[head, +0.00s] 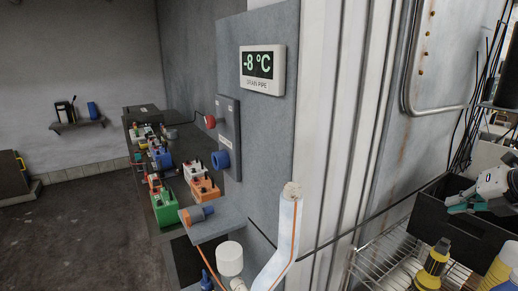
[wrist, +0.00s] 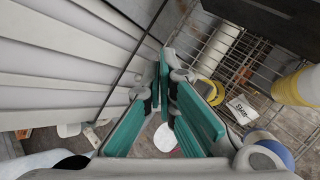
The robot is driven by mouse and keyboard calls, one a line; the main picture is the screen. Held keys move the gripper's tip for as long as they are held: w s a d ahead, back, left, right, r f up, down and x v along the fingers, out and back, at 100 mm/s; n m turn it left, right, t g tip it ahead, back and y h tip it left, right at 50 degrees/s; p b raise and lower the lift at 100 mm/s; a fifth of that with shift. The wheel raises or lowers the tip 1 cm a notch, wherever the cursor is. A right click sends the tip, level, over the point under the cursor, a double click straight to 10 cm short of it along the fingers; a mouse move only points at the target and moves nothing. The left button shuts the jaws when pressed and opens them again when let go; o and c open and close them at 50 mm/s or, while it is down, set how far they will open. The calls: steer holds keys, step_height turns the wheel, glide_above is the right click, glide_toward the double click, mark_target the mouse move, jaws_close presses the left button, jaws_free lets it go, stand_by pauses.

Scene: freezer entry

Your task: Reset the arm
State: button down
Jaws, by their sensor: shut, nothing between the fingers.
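My gripper (head: 460,205) shows at the right edge of the head view. Its teal fingers are in front of a black bin and above a wire shelf. In the wrist view the teal fingers of my gripper (wrist: 166,78) run up the middle and come together toward their tips. They are shut with nothing held. Most of my arm is out of view.
A black bin (head: 425,220) and yellow-capped bottles (head: 436,262) stand around the wire rack (head: 372,262) close to my gripper. A grey panel bears a temperature display (head: 262,70) reading -8 °C. Floor (head: 80,240) is open at far left.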

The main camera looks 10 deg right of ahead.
steer(key=s+a+r+n+g+y, duration=0.1)
steer(key=a+r+n, duration=0.1)
steer(key=a+n, duration=0.9)
steer(key=s+a+r+n+g+y, duration=0.1)
steer(key=a+r+n+g, duration=0.1)
steer(key=a+n, duration=0.9)
steer(key=s+a+r+n+h, duration=0.1)
steer(key=s+a+n, duration=1)
steer(key=n, duration=1.1)
steer(key=shift+s+a+h, duration=0.15)
steer(key=shift+a+h, duration=0.05)
steer(key=shift+h, duration=0.3)
